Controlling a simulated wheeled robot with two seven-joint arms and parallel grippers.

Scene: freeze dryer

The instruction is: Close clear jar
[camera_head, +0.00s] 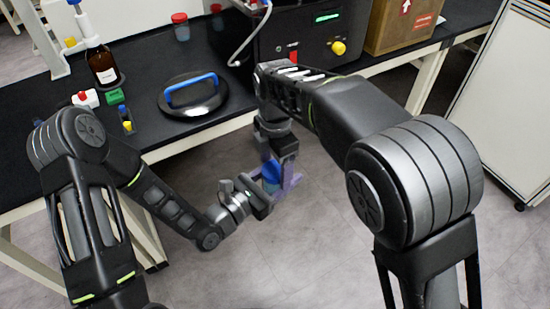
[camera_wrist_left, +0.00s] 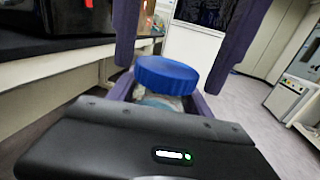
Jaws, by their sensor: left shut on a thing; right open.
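The clear jar (camera_wrist_left: 160,101) is mostly hidden, gripped between the purple fingers of my left gripper (camera_wrist_left: 160,98). A blue lid (camera_wrist_left: 167,75) sits over the jar's top; I cannot tell whether it is fully seated. The lid also shows in the head view (camera_head: 270,172), in front of the bench and above the floor. My left gripper (camera_head: 284,187) comes in from the left. My right gripper (camera_head: 277,160) points down from above, its open purple fingers on either side above the lid.
The black bench (camera_head: 140,120) holds a round plate with a blue handle (camera_head: 192,95), a brown bottle (camera_head: 102,62), a red-capped jar (camera_head: 180,27) and small coloured items. A black machine (camera_head: 300,40) and cardboard box (camera_head: 402,28) stand behind. The floor (camera_head: 330,240) around is clear.

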